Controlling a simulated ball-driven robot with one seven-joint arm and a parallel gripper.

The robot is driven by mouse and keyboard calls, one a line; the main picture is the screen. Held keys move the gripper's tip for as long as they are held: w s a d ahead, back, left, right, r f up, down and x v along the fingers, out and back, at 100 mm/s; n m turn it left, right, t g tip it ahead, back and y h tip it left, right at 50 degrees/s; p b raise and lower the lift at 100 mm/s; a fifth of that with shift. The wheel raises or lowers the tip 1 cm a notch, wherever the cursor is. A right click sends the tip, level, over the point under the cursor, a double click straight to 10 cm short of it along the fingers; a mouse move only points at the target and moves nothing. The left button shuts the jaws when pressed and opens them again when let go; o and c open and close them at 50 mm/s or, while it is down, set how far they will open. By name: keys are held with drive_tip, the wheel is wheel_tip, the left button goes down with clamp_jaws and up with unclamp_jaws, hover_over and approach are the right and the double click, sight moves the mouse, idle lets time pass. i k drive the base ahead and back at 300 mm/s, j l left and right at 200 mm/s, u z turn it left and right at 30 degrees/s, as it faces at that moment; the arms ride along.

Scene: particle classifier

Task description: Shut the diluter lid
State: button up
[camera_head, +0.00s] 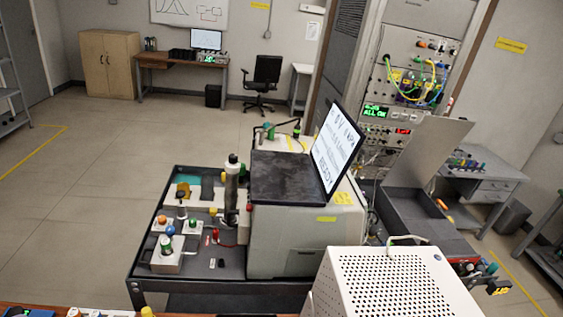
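At the right, a low dark grey box (410,210) stands open. Its flat grey lid (428,158) is raised upright and leans back at the rear. No label names it, so I cannot be sure it is the diluter, but it is the only raised box lid I can see. An orange-yellow knob or handle (441,204) shows at its right side. The white perforated case in front hides part of the box's near side. My gripper is not in view.
The white perforated case (390,285) fills the lower right foreground. A dark cart (150,215) holds a grey instrument (300,240) with an upright screen (336,148), and bottles. A tall electronics rack (420,20) stands behind. Open floor (90,190) lies at left.

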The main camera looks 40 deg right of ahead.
sight(435, 138)
drive_tip(key=k+l+u, duration=0.1)
drive_tip(key=k+l, duration=0.5)
drive_tip(key=k+l+u, duration=0.1)
drive_tip(key=k+l, duration=0.4)
drive_tip(key=k, duration=0.3)
drive_tip(key=k+l+u, duration=0.1)
drive_tip(key=l, duration=0.35)
drive_tip(key=k+l, duration=0.1)
drive_tip(key=l, duration=0.35)
drive_tip(key=k+l+u, duration=0.15)
drive_tip(key=l, duration=0.3)
drive_tip(key=k+l, duration=0.1)
drive_tip(key=l, duration=0.35)
drive_tip(key=k+l+u, duration=0.15)
drive_tip(key=l, duration=0.25)
drive_tip(key=l+u, duration=0.1)
drive_tip(key=l, duration=0.6)
drive_tip(key=l+u, duration=0.1)
drive_tip(key=l, duration=0.65)
drive_tip(key=l+u, duration=0.1)
drive_tip(key=l, duration=0.6)
drive_tip(key=k+l+u, duration=0.15)
drive_tip(key=l, duration=0.6)
drive_tip(key=l+u, duration=0.1)
drive_tip(key=l, duration=0.6)
